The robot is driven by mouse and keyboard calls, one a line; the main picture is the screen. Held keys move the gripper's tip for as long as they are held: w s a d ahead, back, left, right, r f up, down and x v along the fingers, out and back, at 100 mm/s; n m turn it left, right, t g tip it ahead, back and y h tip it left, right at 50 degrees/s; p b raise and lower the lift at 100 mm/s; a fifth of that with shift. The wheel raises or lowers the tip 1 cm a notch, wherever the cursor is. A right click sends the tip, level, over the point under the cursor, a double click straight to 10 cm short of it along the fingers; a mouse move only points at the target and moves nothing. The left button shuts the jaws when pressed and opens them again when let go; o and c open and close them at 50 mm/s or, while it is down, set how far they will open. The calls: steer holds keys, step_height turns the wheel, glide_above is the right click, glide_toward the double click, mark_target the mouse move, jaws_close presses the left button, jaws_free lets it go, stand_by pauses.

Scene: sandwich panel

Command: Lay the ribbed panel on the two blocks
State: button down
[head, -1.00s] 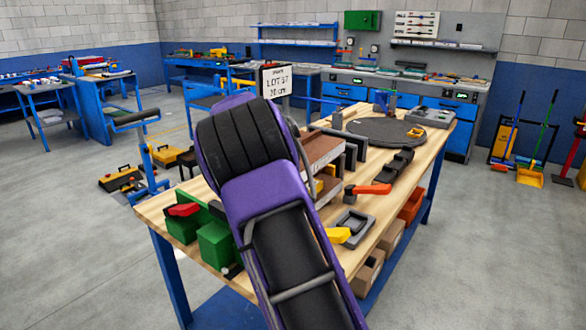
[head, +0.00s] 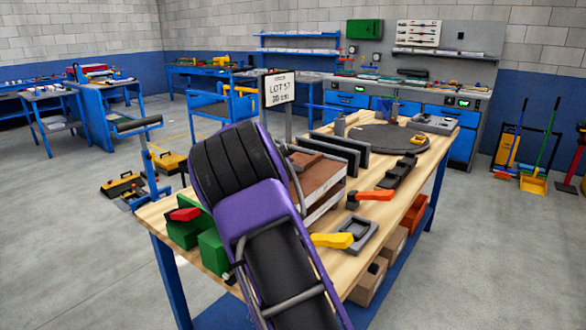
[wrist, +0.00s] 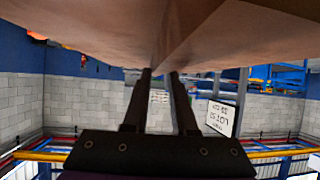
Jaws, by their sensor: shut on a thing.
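The brown ribbed panel (head: 322,178) is over the middle of the wooden workbench, partly behind my purple wrist. It also fills the top of the wrist view (wrist: 80,35), where its rib runs down between my fingers. My gripper (wrist: 163,73) is shut on that rib; in the head view my own arm hides the fingers. Pale layers (head: 325,207) show just under the panel's near right edge; I cannot tell whether the panel touches them. The two blocks cannot be made out with certainty.
Two dark upright bars (head: 345,153) stand behind the panel, near a sign (head: 279,90). A round dark plate (head: 380,137) lies farther back. A yellow-handled tool (head: 333,240) and an orange-handled tool (head: 374,195) lie at right.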

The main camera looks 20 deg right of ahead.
steer(key=c, duration=0.7)
jaws_free()
steer(key=shift+o, duration=0.2)
steer(key=shift+r+p, duration=0.25)
steer(key=shift+p, duration=0.1)
steer(key=shift+s+a+r, duration=0.15)
steer(key=shift+a, duration=0.2)
steer(key=b+v, duration=0.1)
steer(key=v, duration=1)
steer(key=shift+s, duration=0.2)
